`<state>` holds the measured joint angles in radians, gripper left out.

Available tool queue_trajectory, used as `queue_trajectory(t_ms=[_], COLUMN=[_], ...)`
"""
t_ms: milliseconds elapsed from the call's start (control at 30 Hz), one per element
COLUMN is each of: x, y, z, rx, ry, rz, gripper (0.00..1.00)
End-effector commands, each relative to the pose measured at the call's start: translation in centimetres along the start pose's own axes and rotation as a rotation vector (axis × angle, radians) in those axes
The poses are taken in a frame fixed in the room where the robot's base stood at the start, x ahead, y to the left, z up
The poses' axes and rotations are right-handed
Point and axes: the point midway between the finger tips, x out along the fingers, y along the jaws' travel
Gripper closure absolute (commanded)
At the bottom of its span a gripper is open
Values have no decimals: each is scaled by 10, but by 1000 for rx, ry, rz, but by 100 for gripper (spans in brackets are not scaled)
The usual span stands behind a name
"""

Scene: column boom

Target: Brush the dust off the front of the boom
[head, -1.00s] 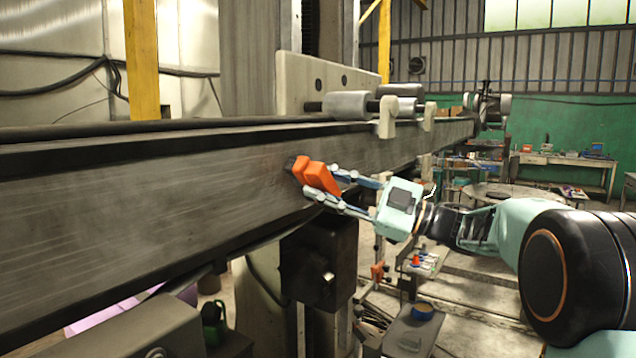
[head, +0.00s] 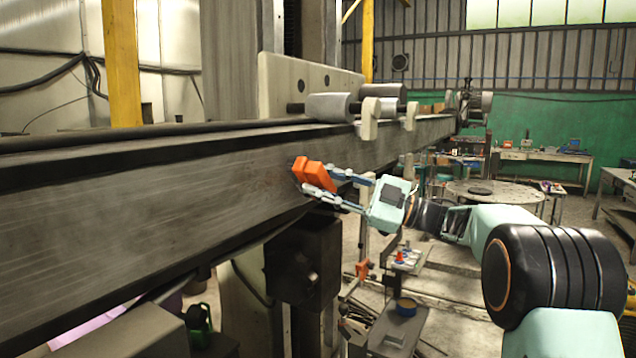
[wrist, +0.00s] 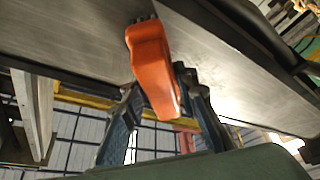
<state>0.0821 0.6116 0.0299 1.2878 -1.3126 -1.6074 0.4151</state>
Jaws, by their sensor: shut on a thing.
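The boom (head: 130,218) is a long dark grey metal beam running from the left foreground to the back right. Its front face shows pale streaks and dull patches. My gripper (head: 327,186) is shut on an orange brush (head: 313,171) and holds it at the boom's front face, near the middle of the view. In the wrist view the orange brush (wrist: 152,65) stands between my two fingers, its far end against or very close to the boom (wrist: 215,60). The bristles are mostly hidden, so contact is not certain.
Rollers (head: 335,106) on a pale bracket sit above the boom. A black box (head: 303,262) hangs below it, close under my gripper. A round table (head: 500,192) and a workbench (head: 545,156) stand at the back right.

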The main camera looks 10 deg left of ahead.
Motion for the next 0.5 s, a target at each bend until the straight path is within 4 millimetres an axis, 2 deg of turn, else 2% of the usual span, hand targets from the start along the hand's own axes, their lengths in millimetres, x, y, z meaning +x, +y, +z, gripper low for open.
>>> queue_trajectory(t_ms=[300, 500], x=[-8, -8], y=[18, 22], z=[16, 16], rx=[-2, -1], ry=[0, 0], rz=[1, 1], gripper=[92, 92])
